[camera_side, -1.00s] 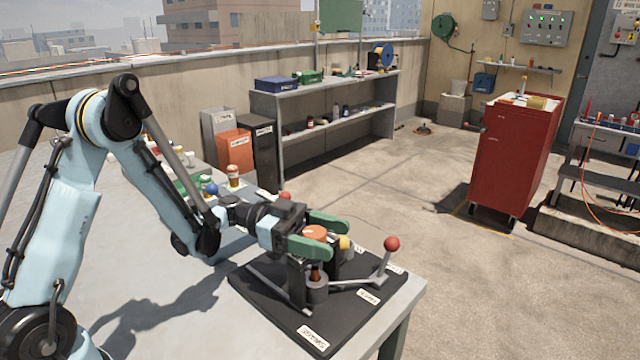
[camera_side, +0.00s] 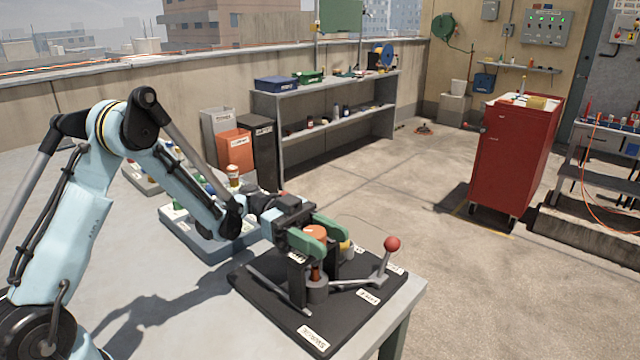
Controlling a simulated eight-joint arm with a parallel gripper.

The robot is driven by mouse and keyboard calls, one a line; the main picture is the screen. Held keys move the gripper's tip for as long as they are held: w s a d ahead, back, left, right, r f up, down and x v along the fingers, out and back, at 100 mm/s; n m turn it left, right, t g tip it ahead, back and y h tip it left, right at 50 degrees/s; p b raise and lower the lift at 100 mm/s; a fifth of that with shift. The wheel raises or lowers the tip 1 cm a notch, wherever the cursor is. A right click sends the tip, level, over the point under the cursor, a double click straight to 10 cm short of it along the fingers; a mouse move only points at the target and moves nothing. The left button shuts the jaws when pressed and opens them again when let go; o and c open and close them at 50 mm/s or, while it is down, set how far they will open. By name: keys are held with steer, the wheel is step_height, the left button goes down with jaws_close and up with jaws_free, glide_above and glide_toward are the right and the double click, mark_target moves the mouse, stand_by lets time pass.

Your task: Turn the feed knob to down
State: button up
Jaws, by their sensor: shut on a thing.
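An orange-topped knob (camera_side: 316,231) stands on a grey post (camera_side: 317,289) on a black panel (camera_side: 262,292) near the table's front corner. My gripper (camera_side: 318,240), with green and black fingers, is shut on the orange knob, one finger on either side. A lever with a red ball (camera_side: 392,243) leans up to the right of the knob, apart from the fingers. A yellow knob (camera_side: 345,246) is partly hidden behind the gripper. White labels (camera_side: 313,338) lie on the panel; their words are too small to read surely, so I cannot tell which control is the feed knob.
A grey tray (camera_side: 196,243) with small coloured items stands behind my forearm. The grey table (camera_side: 150,320) is clear in front of the arm. A shelf (camera_side: 327,131), bins (camera_side: 236,147) and a red cabinet (camera_side: 512,158) stand farther back.

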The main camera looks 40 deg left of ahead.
steer(key=shift+m+g, duration=0.5)
steer(key=shift+g, duration=0.3)
steer(key=o, duration=1)
steer(key=shift+c, duration=0.2)
steer(key=shift+a, duration=0.1)
